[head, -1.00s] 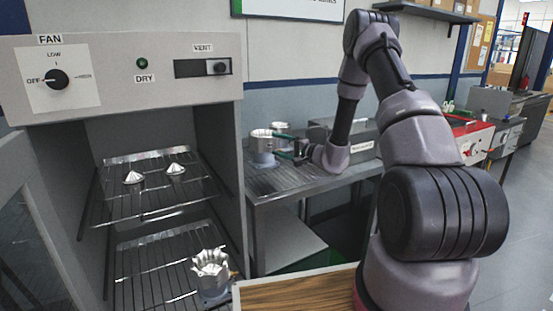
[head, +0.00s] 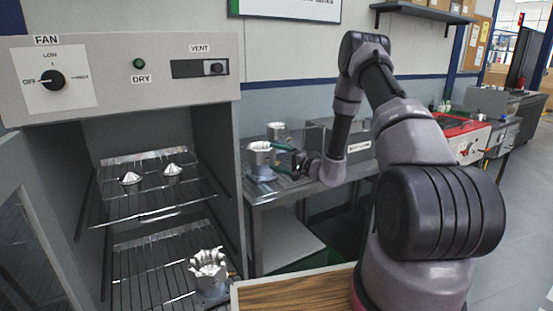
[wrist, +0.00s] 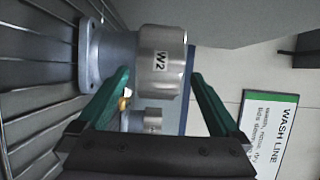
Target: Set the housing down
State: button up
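In the wrist view my gripper's green fingertips (wrist: 160,75) lie on either side of the housing's wide head, with narrow gaps visible. The fingers look open around it. Its flange appears on or very close to the table (head: 292,187); the contact is hard to see.
A second housing (head: 277,132) stands just behind it. A grey bin (head: 350,137) is to the right on the table. The drying cabinet (head: 120,75) borders the left, with two small cones (head: 172,169) on its upper rack and a crown-shaped part (head: 208,268) on the lower rack.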

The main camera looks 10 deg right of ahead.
jog(key=shift+r, duration=0.15)
jog(key=v, duration=1.1)
jog(key=s+a+r+n+g, duration=0.4)
jog(key=s+a+r+g, duration=0.2)
jog(key=s+r, duration=0.3)
jog(key=s+a+r+n+g, duration=0.3)
jog(key=s+a+r+g, duration=0.3)
jog(key=r, duration=0.5)
jog(key=s+d+r+t+h, duration=0.3)
jog(key=s+d+r+h, duration=0.1)
jog(key=s, duration=0.4)
jog(key=s+d+r+m+t+h, duration=0.1)
jog(key=s+d+r+t+h, duration=0.1)
jog(key=s+d+r+h, duration=0.3)
jog(key=s+r+h, duration=0.1)
jog(key=s+r, duration=0.1)
jog(key=s, duration=0.1)
jog(key=shift+s+d+r+m+t, duration=0.15)
jog(key=shift+d+r+m+t, duration=0.15)
jog(key=shift+t, duration=0.1)
